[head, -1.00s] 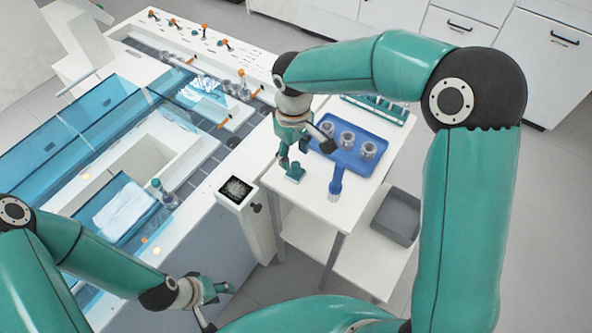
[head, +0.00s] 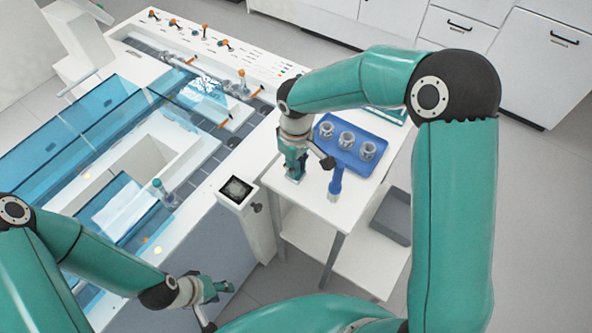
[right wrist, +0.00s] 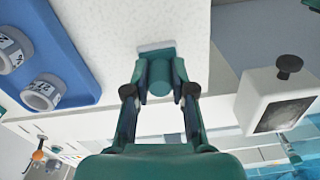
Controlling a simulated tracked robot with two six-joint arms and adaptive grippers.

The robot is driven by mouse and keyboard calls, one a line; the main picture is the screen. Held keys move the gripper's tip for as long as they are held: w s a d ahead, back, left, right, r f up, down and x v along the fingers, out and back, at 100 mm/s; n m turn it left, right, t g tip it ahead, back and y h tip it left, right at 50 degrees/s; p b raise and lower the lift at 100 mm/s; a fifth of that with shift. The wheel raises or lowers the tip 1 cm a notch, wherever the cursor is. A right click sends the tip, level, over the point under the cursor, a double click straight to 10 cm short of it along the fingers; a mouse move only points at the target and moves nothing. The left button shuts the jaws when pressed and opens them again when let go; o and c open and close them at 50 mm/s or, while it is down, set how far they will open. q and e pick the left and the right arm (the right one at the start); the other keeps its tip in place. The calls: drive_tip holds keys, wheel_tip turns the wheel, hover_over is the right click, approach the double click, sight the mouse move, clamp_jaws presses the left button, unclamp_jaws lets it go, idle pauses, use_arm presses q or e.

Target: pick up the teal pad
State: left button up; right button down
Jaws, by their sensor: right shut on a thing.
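The teal pad (right wrist: 159,76), a small block with a rounded grip and a pale bottom layer, stands at the edge of the white table. My right gripper (right wrist: 158,90) is shut on its grip, one finger on each side. In the head view the right gripper (head: 295,172) reaches down onto the pad and largely hides it. The pad's pale underside appears to be at the tabletop; I cannot tell whether it touches. My left gripper (head: 217,289) is at the lower left, away from the pad, and its jaw opening is too small to judge.
A blue tray (head: 378,143) with metal ring-like cups (head: 347,140) lies behind the pad. A grey bin (head: 392,214) sits on the lower shelf. A post with a small screen (head: 238,188) stands left of the table.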

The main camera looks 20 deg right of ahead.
sight(296, 164)
drive_tip(key=shift+r, duration=0.1)
wheel_tip(296, 164, up, 20)
drive_tip(key=shift+p, duration=0.35)
idle(0.4)
